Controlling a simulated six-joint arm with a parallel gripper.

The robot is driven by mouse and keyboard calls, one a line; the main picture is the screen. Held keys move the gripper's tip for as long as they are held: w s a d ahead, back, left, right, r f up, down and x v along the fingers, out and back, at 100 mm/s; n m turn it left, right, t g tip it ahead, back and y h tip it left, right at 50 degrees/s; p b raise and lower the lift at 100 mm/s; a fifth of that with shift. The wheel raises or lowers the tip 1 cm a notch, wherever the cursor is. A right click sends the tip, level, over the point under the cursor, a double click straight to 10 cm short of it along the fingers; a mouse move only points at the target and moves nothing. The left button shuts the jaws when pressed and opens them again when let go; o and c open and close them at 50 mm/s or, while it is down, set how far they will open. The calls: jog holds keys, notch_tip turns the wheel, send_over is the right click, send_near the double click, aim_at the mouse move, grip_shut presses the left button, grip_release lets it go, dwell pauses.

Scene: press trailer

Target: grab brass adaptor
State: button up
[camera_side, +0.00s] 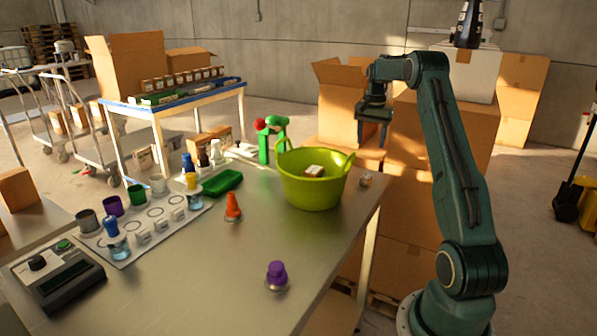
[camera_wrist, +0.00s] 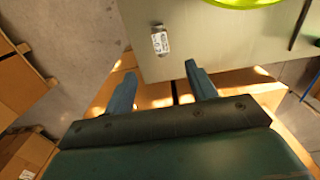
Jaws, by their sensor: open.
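A small metallic-looking piece (camera_side: 365,180) lies on the table near its right edge, beside the green tub. In the wrist view this piece (camera_wrist: 160,40) shows near the table edge, pale and dark with what looks like a label. It may be the brass adaptor, but its colour and shape are too small to be sure. My gripper (camera_side: 373,138) is open and empty, raised above and near the table's right edge. In the wrist view my gripper (camera_wrist: 160,70) has its fingers spread, with the piece appearing beyond the fingertips, between them and not touched.
A yellow-green tub (camera_side: 312,192) holds a small box (camera_side: 314,171). An orange cone-shaped item (camera_side: 232,208) and a purple-topped item (camera_side: 276,275) stand on the table (camera_side: 190,270). Cardboard boxes (camera_side: 398,205) stack beyond the table's right edge. The table's front middle is mostly clear.

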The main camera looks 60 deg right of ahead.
send_over(366, 176)
jog(key=shift+s+f, duration=0.1)
jog(key=shift+f, duration=4.15)
jog(key=shift+f, duration=2.6)
jog(key=c, duration=1.1)
jog(key=shift+r, duration=0.15)
notch_tip(366, 176, up, 20)
jog(key=shift+f, duration=0.1)
